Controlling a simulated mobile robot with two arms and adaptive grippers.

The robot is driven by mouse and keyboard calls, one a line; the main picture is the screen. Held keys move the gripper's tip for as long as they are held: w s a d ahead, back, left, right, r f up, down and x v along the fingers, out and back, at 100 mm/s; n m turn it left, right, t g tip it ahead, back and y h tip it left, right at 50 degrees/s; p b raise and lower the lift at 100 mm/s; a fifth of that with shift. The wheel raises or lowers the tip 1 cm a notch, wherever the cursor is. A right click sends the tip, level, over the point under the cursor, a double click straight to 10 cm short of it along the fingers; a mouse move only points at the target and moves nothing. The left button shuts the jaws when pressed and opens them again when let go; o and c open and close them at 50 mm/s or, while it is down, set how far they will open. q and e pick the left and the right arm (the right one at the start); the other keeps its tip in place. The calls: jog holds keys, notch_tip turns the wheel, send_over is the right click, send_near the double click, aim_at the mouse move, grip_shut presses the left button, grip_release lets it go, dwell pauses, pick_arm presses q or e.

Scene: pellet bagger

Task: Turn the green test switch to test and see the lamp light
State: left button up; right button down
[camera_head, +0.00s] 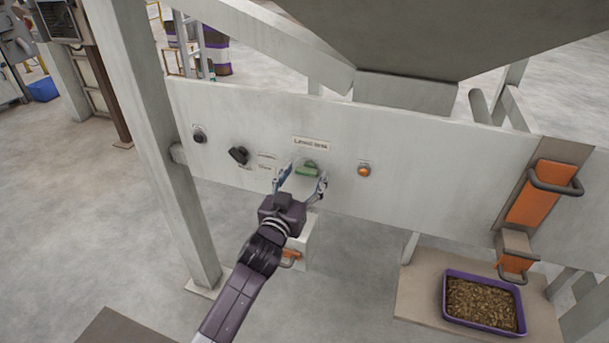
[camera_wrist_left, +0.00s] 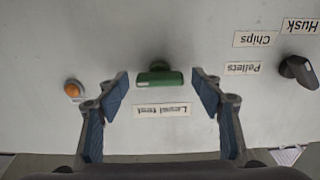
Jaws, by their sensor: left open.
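The green test switch (camera_head: 307,170) sits on the pale panel (camera_head: 430,185) below a "Level test" label (camera_head: 311,143). In the left wrist view the switch (camera_wrist_left: 159,78) has its green bar lying level across that picture, and the label (camera_wrist_left: 162,110) shows beneath it. My left gripper (camera_head: 303,178) is open, with one finger on each side of the switch and gaps to both. The fingers (camera_wrist_left: 162,88) do not touch it. The lamp (camera_head: 364,170) is a small orange dome right of the switch; I cannot tell if it is lit. My right gripper is not in view.
A black selector knob (camera_head: 239,155) and a dark round button (camera_head: 199,135) are on the panel to the left. An orange handle piece (camera_head: 541,193) is at the right. A purple tray (camera_head: 447,299) of pellets stands low at right. A post (camera_head: 160,150) stands left.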

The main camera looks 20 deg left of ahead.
pick_arm(q)
jog(key=shift+c, duration=0.9)
jog(key=c, duration=1)
